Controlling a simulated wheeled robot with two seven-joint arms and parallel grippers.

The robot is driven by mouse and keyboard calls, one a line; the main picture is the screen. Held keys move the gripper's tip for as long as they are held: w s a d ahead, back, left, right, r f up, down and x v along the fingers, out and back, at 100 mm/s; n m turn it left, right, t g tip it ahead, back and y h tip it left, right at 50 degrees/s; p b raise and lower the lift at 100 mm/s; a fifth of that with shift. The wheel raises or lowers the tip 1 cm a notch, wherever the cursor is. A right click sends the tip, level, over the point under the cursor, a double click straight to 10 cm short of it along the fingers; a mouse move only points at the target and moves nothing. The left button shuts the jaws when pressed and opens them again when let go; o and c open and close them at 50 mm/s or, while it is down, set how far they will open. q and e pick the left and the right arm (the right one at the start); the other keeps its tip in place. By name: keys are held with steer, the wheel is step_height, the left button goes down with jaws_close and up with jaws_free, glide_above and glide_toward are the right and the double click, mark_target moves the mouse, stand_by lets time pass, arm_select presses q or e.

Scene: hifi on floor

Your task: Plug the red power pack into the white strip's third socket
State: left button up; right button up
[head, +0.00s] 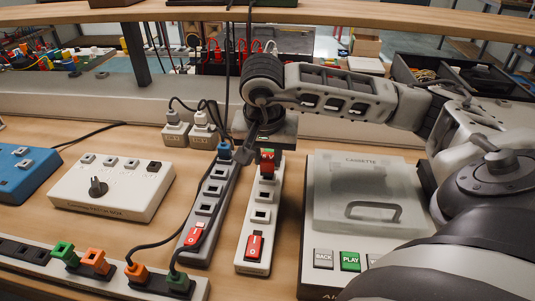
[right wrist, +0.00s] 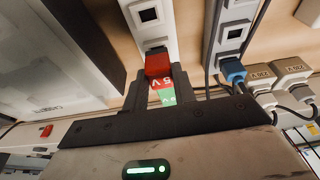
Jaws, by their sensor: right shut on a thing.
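The white strip (head: 250,226) stands lengthwise on the table, with a red switch (head: 255,246) at its near end and several square sockets behind it. The red power pack (head: 268,163) is over the strip's far end. In the right wrist view the pack (right wrist: 158,66) shows a red body and a green part with white lettering. My right gripper (right wrist: 160,84) is shut on it, one dark finger on each side. The pack hides the strip beneath it, so I cannot tell whether it is seated or just above. My left gripper is not in view.
A grey strip (head: 208,207) with a blue plug (head: 224,151) runs close on the left. Two adapters (head: 188,134) sit behind it. A cassette deck (head: 334,246) stands right. A white switch box (head: 112,187) and a strip with coloured plugs (head: 35,254) lie left. Black cables hang nearby.

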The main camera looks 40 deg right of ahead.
steer(key=shift+f+b, duration=0.6)
steer(key=shift+f, duration=0.05)
stand_by(0.4)
steer(key=shift+f+b, duration=0.2)
steer(key=shift+b, duration=0.4)
stand_by(2.5)
steer(key=o, duration=1)
